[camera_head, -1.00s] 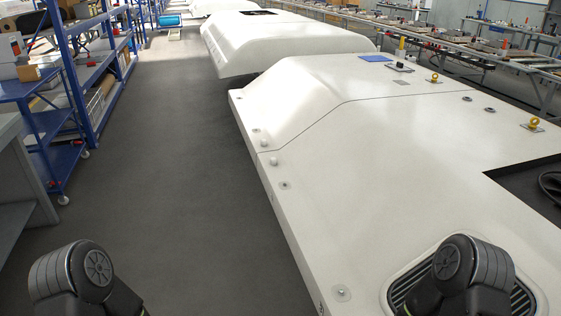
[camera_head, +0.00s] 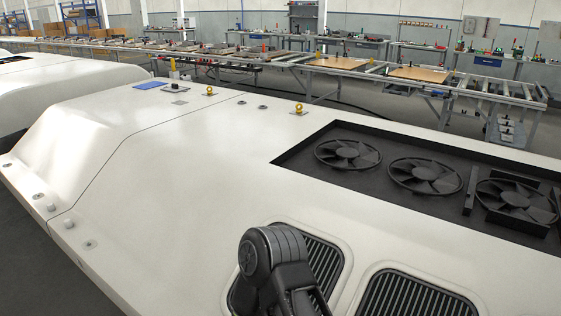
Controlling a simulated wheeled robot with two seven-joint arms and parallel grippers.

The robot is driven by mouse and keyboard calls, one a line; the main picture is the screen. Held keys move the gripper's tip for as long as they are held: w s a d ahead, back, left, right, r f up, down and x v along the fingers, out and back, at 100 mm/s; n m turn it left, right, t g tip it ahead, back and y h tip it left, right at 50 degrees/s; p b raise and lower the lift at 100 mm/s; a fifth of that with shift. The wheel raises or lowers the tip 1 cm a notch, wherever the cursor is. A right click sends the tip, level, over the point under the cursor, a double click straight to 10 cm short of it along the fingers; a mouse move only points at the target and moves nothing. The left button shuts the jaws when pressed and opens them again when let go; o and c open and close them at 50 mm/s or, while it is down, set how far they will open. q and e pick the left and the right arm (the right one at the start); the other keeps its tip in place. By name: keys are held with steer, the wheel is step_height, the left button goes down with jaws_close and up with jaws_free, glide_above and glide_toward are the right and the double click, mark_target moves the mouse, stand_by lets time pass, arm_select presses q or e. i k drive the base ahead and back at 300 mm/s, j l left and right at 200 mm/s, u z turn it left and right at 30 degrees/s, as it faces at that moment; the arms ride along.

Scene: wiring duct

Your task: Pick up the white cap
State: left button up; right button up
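Two small white rounded caps stand on the near left edge of the large white housing (camera_head: 180,190). One cap (camera_head: 51,207) is just left of the panel seam, and the other cap (camera_head: 68,223) is just right of it. I cannot tell which is the white cap of the task. Neither gripper is in view. Only a black arm joint of mine, apparently of my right arm, shows at the bottom middle, in front of a vent grille.
A recessed dark bay with several black fans (camera_head: 424,176) lies at right. Yellow eyebolts (camera_head: 299,109) and a blue pad (camera_head: 151,85) sit on the housing. A second vent grille (camera_head: 405,294) is at bottom right. Conveyor tables (camera_head: 350,66) run behind. Dark floor shows at lower left.

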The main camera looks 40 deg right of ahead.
mark_target(68, 223)
steer(key=i+j+u, duration=0.25)
steer(key=i+j, duration=0.5)
steer(key=i+j+u, duration=0.3)
steer(key=i+j, duration=0.35)
steer(key=i, duration=0.15)
